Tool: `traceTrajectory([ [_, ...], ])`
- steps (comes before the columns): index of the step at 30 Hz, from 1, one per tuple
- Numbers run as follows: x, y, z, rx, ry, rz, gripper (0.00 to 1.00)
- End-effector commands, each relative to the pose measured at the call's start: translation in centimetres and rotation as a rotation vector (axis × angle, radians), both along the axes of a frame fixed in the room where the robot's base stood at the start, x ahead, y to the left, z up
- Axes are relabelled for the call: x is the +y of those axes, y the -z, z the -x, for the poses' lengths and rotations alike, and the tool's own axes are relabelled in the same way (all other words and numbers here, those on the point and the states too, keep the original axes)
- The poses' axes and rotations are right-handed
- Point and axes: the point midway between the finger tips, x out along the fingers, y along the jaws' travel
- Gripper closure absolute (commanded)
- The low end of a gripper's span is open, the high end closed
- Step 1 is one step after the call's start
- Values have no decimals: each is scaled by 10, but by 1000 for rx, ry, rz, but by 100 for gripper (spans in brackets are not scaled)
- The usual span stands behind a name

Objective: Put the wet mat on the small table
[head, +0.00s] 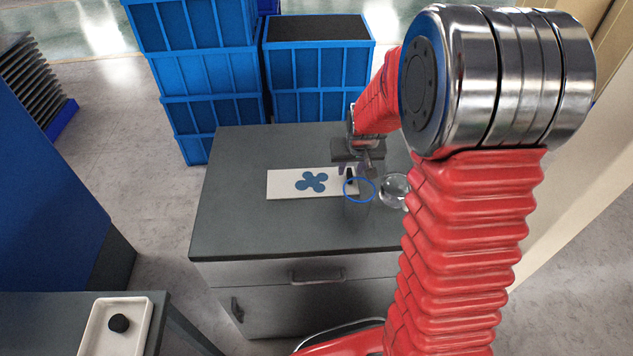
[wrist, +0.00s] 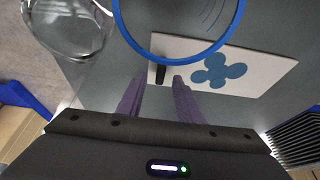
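The wet mat (head: 286,185) is a flat white rectangle with a blue splash-shaped patch. It lies on the grey cabinet top, and a small black tab (wrist: 160,74) stands at its gripper-side end. In the wrist view the mat (wrist: 262,84) lies beyond my fingertips. My gripper (head: 355,170) is over the mat's right end. Its two purple fingers (wrist: 159,78) are apart, with the black tab showing between their tips; I cannot tell whether they touch it. A low grey table (head: 40,325) at the lower left may be the small table.
A clear glass with a blue rim (head: 358,198) stands right beside the mat and gripper. A round glass vessel (head: 394,190) is to its right. A white tray (head: 88,335) with a black lump (head: 118,323) sits on the low table. Blue crates (head: 205,75) stand behind the cabinet.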

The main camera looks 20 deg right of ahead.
Motion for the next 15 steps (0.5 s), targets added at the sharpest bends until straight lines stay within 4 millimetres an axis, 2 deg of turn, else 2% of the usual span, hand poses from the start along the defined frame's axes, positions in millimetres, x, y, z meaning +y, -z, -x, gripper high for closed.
traceTrajectory([
  [6,-2,20,-8,0,0,0,67],
  [15,-2,23,-10,-2,-1,1,67],
])
